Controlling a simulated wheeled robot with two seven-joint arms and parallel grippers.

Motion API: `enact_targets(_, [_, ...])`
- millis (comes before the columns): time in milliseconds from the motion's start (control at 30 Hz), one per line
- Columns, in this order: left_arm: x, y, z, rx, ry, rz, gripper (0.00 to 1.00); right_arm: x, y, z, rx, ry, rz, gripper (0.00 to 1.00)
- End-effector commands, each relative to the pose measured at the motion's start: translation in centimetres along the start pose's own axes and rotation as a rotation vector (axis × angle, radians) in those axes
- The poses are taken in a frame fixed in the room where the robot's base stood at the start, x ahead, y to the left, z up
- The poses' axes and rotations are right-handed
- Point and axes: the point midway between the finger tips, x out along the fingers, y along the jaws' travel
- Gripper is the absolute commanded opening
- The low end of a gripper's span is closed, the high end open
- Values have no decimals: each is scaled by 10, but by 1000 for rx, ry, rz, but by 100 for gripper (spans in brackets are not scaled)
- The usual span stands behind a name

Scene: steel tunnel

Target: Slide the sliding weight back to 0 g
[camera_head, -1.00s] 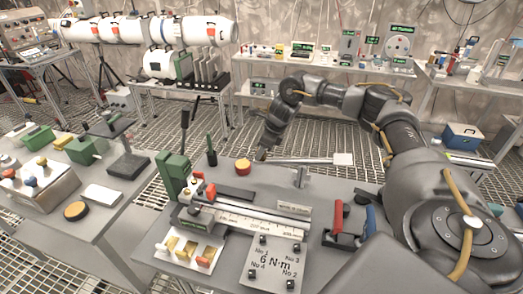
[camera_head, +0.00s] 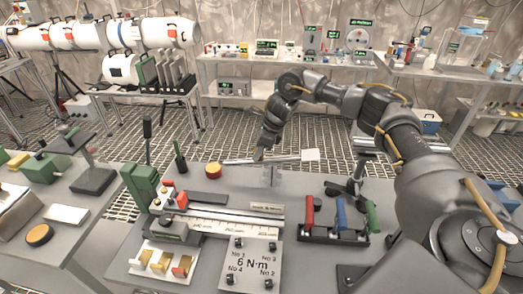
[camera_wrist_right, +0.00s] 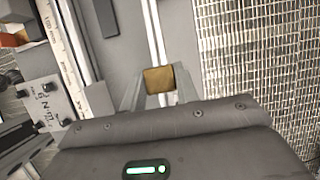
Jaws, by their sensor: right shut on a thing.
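The sliding weight (camera_wrist_right: 158,79) is a small brass block on a thin pale beam in the right wrist view. My right gripper (camera_wrist_right: 160,86) is shut on it, one finger on each side. In the head view the beam (camera_head: 237,161) lies across a small grey stand (camera_head: 271,175) at the back of the bench. A white plate (camera_head: 311,155) is at its right end. My right gripper (camera_head: 259,154) is at the beam, slightly left of the stand, and hides the weight there. Scale marks on the beam are too small to read. My left gripper is not in view.
In front are a ruler fixture (camera_head: 235,226), a 6 N·m plate (camera_head: 252,262) and a rack of coloured handles (camera_head: 320,236). The bench between the beam and ruler is mostly clear.

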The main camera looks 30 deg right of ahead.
Motion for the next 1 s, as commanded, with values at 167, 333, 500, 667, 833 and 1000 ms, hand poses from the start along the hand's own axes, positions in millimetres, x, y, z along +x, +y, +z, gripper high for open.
enact_targets(167, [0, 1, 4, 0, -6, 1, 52, -1, -1, -3, 2, 3, -2, 49])
enact_targets(333, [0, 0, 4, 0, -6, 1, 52, -1, -1, -2, 2, 2, -1, 53])
enact_targets(500, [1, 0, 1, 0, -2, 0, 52, -3, -1, -2, 2, 1, -2, 53])
enact_targets(667, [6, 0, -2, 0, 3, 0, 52, -21, -2, -2, 2, -2, -5, 53])
enact_targets(833, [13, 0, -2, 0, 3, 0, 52, -55, -2, -2, 2, -2, -5, 53])
enact_targets(1000, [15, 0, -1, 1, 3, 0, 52, -87, -1, -2, 1, -1, -4, 53])
